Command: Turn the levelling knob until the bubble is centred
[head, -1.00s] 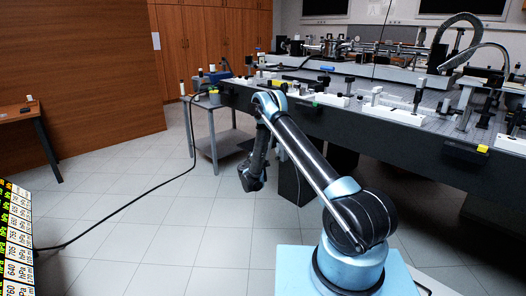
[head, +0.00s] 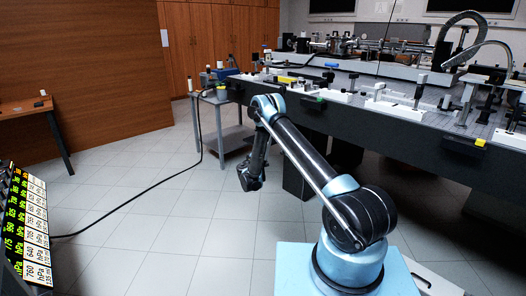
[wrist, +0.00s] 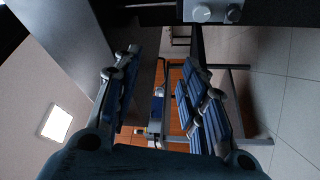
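Two round grey knobs, a left knob (wrist: 201,13) and a right knob (wrist: 234,14), show on a pale box at the top edge of the wrist view. I cannot tell whether either is the levelling knob. I cannot make out a bubble in either view.
A small grey trolley (head: 236,138) stands at the table's left end. A black cable crosses the open tiled floor (head: 170,205). A wooden desk (head: 25,112) stands far left.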

